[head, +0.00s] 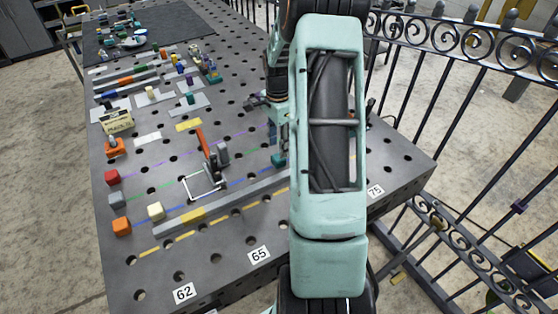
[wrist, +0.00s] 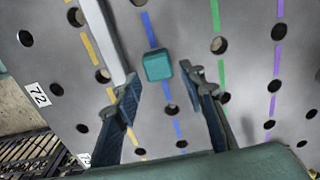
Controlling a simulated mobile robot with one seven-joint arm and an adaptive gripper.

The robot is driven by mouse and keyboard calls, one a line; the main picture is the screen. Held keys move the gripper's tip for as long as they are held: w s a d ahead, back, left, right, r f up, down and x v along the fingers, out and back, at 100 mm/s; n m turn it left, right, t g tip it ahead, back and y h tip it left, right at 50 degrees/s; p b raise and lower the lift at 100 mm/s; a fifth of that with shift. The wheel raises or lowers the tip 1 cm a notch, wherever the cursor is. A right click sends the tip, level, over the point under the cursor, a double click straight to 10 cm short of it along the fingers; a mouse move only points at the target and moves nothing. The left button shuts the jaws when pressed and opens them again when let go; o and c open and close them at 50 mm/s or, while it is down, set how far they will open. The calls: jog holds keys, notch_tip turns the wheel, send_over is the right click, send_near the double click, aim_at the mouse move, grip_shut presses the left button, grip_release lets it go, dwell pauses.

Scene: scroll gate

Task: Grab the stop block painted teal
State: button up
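The teal stop block (wrist: 158,65) sits on the blue stripe of the perforated table in the wrist view, just beyond my fingertips and roughly between their lines. In the head view the teal block (head: 278,160) shows partly, beside my arm. My gripper (wrist: 163,82) is open, with one finger on each side and nothing between them. In the head view my gripper (head: 280,140) is largely hidden by my own arm. I cannot tell its exact height above the table.
A long grey bar (wrist: 105,42) lies close to the left finger. Red (head: 113,177), grey (head: 117,199), orange (head: 121,226) and cream (head: 156,211) blocks stand at the table's left. A toggle clamp (head: 211,160) stands mid-table. An iron fence (head: 450,120) runs along the right.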

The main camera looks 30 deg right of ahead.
aim_at(279, 164)
jog(key=shift+s+f+p, duration=0.15)
jog(key=shift+f+p, duration=0.55)
jog(key=shift+f, duration=2.25)
jog(key=shift+c, duration=0.4)
grip_shut()
